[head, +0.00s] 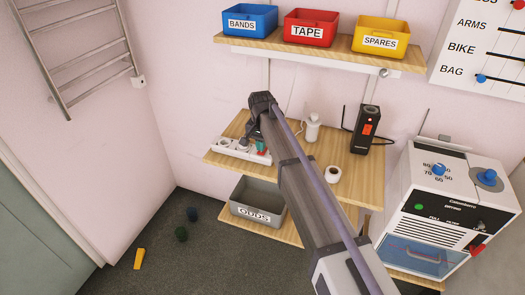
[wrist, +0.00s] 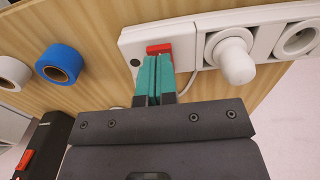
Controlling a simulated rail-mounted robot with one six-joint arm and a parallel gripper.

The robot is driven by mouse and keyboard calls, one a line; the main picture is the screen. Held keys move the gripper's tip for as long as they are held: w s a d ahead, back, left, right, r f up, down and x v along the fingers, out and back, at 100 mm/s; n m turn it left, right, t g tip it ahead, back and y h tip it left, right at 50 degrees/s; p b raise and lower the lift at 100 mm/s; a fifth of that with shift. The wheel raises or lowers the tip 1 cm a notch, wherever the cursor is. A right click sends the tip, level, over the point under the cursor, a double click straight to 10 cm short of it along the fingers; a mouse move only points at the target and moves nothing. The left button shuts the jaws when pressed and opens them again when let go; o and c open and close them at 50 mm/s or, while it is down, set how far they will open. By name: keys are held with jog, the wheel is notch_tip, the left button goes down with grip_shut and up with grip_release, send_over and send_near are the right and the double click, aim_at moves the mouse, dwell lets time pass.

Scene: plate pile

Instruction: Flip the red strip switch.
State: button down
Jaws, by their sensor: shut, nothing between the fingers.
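The red strip switch (wrist: 158,49) sits at the end of a white power strip (wrist: 190,38) in the wrist view. My gripper (wrist: 156,60) is shut and empty, with its two teal fingertips together at the near edge of the switch. The tips partly cover the switch, and I cannot tell whether they touch it. In the head view the power strip (head: 228,148) lies on the wooden shelf, and my gripper (head: 262,150) is over its right end.
A white plug (wrist: 235,62) stands in a strip socket beside the switch. Tape rolls, one blue (wrist: 60,63), lie on the shelf. A black device (head: 367,128) with a red switch, a white bottle (head: 312,128) and a white roll (head: 333,174) stand to the right. A grey bin (head: 258,190) is below.

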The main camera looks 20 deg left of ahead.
jog(key=shift+f+b, duration=0.65)
jog(key=shift+f, duration=0.1)
jog(key=shift+r, duration=0.15)
notch_tip(320, 180, up, 7)
jog(key=p, duration=0.7)
